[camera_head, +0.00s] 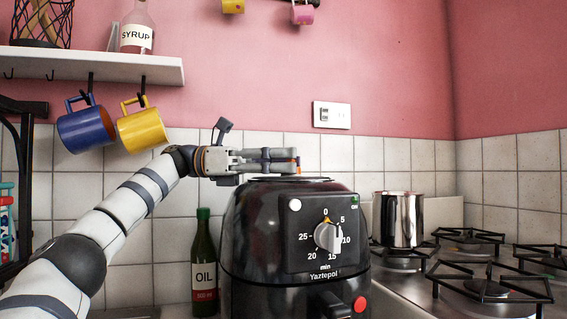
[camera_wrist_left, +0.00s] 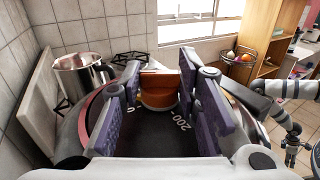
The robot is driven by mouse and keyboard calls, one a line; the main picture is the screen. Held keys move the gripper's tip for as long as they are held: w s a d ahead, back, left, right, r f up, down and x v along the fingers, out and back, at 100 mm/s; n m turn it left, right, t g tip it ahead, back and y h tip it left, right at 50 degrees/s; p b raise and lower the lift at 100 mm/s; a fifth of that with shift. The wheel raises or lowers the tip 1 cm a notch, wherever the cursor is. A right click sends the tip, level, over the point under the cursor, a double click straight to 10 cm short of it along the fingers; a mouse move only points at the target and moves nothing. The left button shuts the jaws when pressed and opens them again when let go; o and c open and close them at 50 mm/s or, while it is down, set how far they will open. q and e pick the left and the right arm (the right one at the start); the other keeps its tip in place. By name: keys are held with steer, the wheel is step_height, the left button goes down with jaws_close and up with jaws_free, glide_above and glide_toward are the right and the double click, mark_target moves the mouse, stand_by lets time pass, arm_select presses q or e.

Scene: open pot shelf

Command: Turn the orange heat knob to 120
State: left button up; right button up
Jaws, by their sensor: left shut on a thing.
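The orange heat knob (camera_wrist_left: 158,90) sits on the dark top of a black air fryer (camera_head: 265,240). In the left wrist view it lies between the fingers of my left gripper (camera_wrist_left: 160,84). The left gripper (camera_head: 296,160) is shut on the knob, and only a sliver of orange shows at its fingertips in the head view. A printed 200 shows near the knob; the 120 mark and the knob's pointer cannot be made out. My right arm seems to show at the right of the wrist view, with small dark gripper parts (camera_wrist_left: 292,143).
A silver timer knob (camera_head: 327,237) is on the fryer's front. An oil bottle (camera_head: 204,265) stands close on the left, a steel pot (camera_head: 398,220) on the right beside stove grates (camera_head: 490,285). Blue (camera_head: 86,128) and yellow (camera_head: 142,128) mugs hang above my left arm.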

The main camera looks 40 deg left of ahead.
stand_by(0.3)
arm_select(q)
steer(key=o, duration=1.2)
steer(key=shift+c, duration=0.2)
